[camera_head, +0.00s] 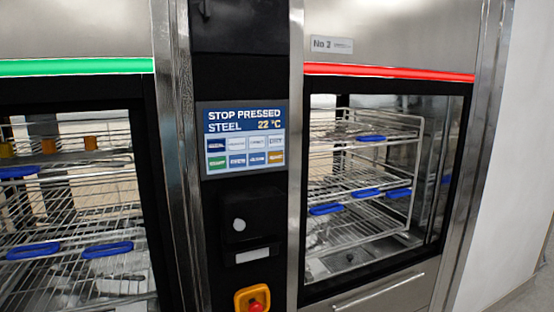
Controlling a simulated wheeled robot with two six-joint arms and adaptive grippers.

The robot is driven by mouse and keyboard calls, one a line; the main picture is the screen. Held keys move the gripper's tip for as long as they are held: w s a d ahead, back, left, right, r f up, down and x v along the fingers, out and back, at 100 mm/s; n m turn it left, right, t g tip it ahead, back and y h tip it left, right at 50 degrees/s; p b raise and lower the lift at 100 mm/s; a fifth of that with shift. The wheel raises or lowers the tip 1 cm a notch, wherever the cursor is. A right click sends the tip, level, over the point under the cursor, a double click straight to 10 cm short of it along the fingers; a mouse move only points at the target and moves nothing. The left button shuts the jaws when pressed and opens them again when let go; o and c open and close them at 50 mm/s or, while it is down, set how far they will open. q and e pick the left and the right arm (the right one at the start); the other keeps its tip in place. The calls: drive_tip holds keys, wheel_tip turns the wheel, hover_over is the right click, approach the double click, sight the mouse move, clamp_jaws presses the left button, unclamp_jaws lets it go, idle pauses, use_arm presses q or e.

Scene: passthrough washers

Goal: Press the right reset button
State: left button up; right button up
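Two washers stand side by side in the head view. The right washer, labelled "No 2" (331,45), has a red light strip (390,73) above its glass door. A black control column between the washers carries a screen (244,137) reading "STOP PRESSED STEEL 22 °C". Below it, a black box has a round white button (239,225) and a blank white label (252,255). Lower down is a red stop button (256,306) on a yellow housing (246,294), cut by the bottom edge. No other reset button can be made out. Neither gripper is in view.
The left washer has a green light strip (76,67) and wire racks behind glass. The right washer holds a wire rack (360,190) with blue clips. A metal handle bar (380,291) runs below its door. A white wall (510,150) stands at the right.

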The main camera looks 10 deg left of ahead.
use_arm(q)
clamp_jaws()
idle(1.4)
